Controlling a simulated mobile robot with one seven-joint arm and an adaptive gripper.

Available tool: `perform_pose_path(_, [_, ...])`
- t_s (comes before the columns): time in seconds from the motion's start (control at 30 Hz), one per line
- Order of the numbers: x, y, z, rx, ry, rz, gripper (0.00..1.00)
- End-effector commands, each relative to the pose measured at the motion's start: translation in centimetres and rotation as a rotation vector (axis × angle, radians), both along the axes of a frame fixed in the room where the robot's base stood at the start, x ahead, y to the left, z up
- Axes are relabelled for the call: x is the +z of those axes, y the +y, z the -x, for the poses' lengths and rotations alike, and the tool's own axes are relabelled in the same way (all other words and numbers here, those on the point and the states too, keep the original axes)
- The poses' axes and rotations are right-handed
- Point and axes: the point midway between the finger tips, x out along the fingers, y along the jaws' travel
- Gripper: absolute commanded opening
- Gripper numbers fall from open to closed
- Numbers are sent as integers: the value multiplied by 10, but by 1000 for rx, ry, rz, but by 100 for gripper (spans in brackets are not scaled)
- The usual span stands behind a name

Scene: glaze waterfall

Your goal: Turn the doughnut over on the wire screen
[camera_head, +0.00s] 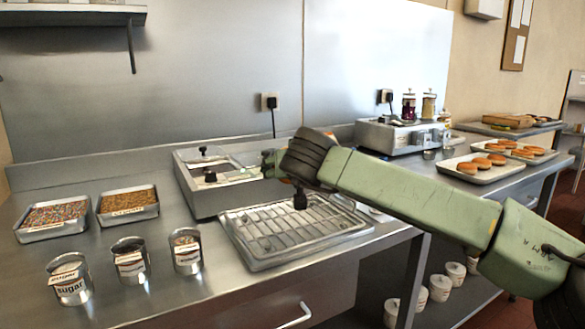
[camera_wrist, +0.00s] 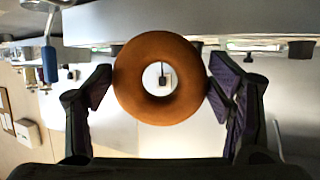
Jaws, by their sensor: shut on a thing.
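A brown ring doughnut (camera_wrist: 131,80) fills the middle of the wrist view, one flat face toward the camera. The wall and a socket show through its hole. My gripper (camera_wrist: 160,84) is shut on it, with purple pads at its left and right rims. In the head view my gripper (camera_head: 268,164) is at the end of the green arm, above the back of the counter near the steel fryer-like unit. I cannot make out the doughnut there. The wire screen (camera_head: 262,243) lies in a tray on the counter, below and in front of my gripper. No doughnut shows on its visible part.
The steel unit (camera_head: 205,203) stands behind the screen. Two topping trays (camera_head: 53,230) and several labelled cans (camera_head: 131,275) are at the left. Trays of doughnuts (camera_head: 483,177) and another appliance (camera_head: 375,136) are at the right. My arm crosses over the screen's right side.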

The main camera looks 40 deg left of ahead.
Motion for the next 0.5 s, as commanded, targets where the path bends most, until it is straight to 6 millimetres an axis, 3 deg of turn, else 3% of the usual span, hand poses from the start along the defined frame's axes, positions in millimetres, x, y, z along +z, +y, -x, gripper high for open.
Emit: perform_pose_path(0.5, [-54, 0, 0, -3, 1, 0, 47])
